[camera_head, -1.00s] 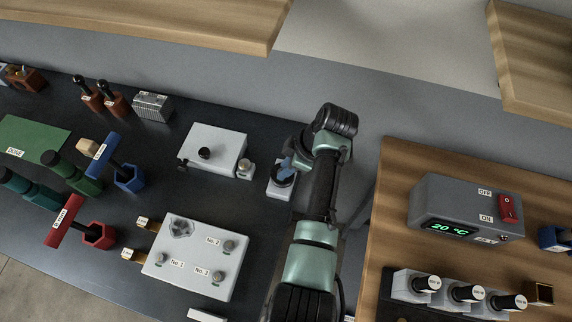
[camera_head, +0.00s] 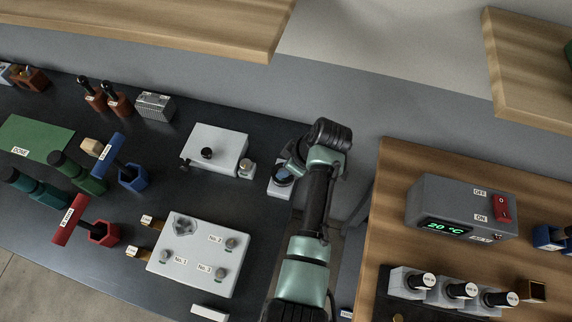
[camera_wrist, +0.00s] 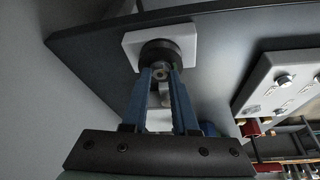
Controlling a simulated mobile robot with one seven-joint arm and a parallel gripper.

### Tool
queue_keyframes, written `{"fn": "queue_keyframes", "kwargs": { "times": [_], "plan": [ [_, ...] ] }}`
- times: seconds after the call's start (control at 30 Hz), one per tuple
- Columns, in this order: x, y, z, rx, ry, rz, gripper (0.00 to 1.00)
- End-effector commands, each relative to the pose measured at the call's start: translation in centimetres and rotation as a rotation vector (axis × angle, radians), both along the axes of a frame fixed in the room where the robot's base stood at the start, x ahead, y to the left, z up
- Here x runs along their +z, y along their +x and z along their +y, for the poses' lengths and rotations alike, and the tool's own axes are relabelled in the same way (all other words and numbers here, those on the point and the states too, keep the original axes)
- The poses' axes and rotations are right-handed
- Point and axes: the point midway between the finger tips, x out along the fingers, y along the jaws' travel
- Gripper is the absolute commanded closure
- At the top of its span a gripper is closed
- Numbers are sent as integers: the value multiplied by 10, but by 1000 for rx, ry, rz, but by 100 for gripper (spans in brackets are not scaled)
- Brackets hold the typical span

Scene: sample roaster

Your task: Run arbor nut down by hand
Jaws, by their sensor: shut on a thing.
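A white block with a black round disc (camera_wrist: 151,50) on it stands at the back right of the dark bench; the block (camera_head: 273,190) also shows in the head view. A small grey metal nut (camera_wrist: 160,72) sits in front of the disc, between my fingertips. My gripper (camera_wrist: 160,76) has long blue fingers that are shut on this nut. Whether the nut touches the disc's face is hard to tell. In the head view my gripper (camera_head: 285,175) is over the block, and my wrist hides part of it and the nut.
A white box with a black knob (camera_head: 215,146) stands to the left of the block. A white panel with several knobs (camera_head: 195,262) lies nearer. A wooden bench with a temperature box (camera_head: 461,209) is at right.

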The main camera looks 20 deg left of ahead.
Motion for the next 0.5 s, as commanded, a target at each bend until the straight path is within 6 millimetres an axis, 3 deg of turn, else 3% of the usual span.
{"fn": "queue_keyframes", "kwargs": {
  "times": [0.03,0.07,0.2,0.5],
  "plan": [
    [1,0,0,1,1,-2,100],
    [1,0,0,1,1,-1,68],
    [0,0,0,2,1,-1,43],
    [1,0,0,3,1,-1,43]
  ]
}}
